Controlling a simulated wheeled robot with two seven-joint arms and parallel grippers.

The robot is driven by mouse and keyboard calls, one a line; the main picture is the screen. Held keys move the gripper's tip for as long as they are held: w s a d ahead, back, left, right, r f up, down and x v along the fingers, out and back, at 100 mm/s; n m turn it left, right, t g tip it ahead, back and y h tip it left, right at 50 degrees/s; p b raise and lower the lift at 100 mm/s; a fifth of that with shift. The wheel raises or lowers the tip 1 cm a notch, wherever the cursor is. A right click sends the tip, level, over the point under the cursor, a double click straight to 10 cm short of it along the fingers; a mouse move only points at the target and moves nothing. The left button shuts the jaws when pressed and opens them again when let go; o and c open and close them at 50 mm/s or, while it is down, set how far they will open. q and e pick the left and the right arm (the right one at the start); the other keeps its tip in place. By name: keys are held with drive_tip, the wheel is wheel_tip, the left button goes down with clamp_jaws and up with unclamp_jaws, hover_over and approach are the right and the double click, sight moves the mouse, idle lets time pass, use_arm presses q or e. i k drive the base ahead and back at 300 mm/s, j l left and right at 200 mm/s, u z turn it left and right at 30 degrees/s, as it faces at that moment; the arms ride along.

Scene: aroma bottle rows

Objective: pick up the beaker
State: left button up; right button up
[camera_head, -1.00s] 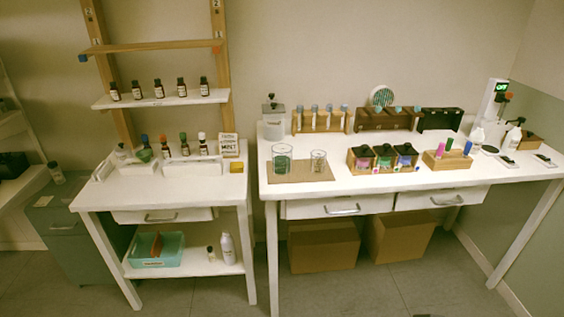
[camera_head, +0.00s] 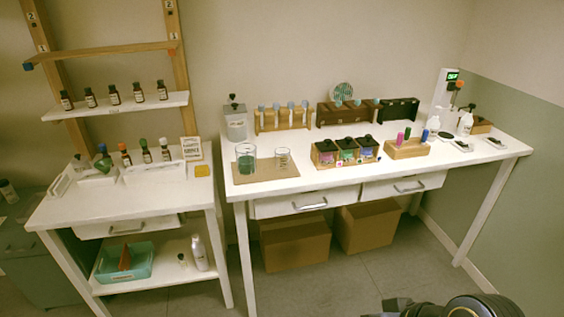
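Two clear glass vessels stand upright on a brown mat (camera_head: 262,176) at the left of the right-hand table. The larger beaker (camera_head: 246,160) has something green in or behind its lower part. The smaller glass (camera_head: 282,160) stands just right of it, apart from it. Part of my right arm, dark and rounded, shows at the bottom right edge, with the dark end of my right gripper (camera_head: 398,308) far from the glasses; its fingers are not clear. My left gripper is out of view.
A grey canister (camera_head: 235,122) stands behind the larger beaker. A wooden box of bottles (camera_head: 345,152) and a wooden block with colored pieces (camera_head: 407,149) stand to the right. Wooden racks line the back. The table front between glasses and edge is clear.

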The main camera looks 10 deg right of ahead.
sight(246, 160)
drive_tip(key=i+j, duration=0.6)
drive_tip(key=i, duration=0.15)
drive_tip(key=i+j+z, duration=0.15)
drive_tip(key=i+j, duration=0.5)
drive_tip(key=i, duration=0.15)
